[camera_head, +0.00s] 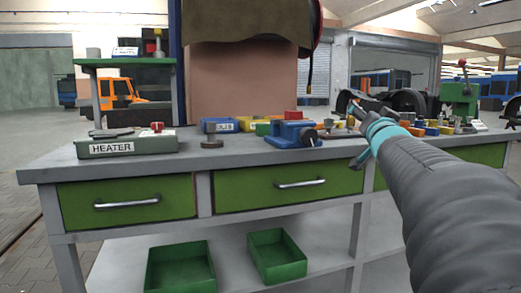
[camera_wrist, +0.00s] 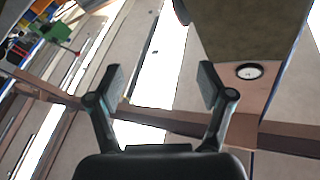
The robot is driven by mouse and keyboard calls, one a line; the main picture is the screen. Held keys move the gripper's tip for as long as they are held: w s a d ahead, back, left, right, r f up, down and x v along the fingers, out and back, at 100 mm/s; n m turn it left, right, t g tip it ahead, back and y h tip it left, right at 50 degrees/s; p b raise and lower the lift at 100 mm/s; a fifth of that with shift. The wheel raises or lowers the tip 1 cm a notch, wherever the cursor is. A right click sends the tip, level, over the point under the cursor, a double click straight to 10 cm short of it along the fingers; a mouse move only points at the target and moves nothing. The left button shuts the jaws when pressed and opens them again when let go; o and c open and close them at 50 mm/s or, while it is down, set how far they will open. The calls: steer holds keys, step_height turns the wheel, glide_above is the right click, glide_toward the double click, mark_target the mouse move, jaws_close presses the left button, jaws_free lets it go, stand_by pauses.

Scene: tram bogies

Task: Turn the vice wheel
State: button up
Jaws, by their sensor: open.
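A blue vice (camera_head: 290,135) sits on the front of the grey workbench (camera_head: 235,162), near its middle. A small dark round part shows on its front, too small to tell if it is the wheel. My gripper (camera_head: 352,125) is to the right of the vice in the head view, apart from it. In the wrist view my gripper (camera_wrist: 160,82) has its two fingers spread, with nothing between them. The vice cannot be made out in the wrist view, which looks up towards the roof.
A heater box (camera_head: 127,143) stands at the bench's left end, with a dark disc (camera_head: 212,143) to its right. Yellow and blue bins (camera_head: 220,125) stand behind. A green machine (camera_head: 460,98) is at the right. Green trays (camera_head: 277,256) lie below. A round clock (camera_wrist: 248,71) shows in the wrist view.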

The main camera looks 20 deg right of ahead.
steer(key=s+d+m+g+h+b, duration=0.1)
steer(key=d+m+g+h+b, duration=0.1)
steer(key=d+g+h, duration=0.1)
steer(key=n+g+y, duration=0.3)
steer(key=n+y, duration=0.8)
steer(key=n, duration=0.2)
glide_toward(311, 136)
steer(key=b+x, duration=0.1)
steer(key=x, duration=0.9)
steer(key=shift+w+f, duration=0.1)
steer(key=shift+w, duration=0.15)
steer(key=c, duration=1.2)
steer(key=shift+o, duration=0.2)
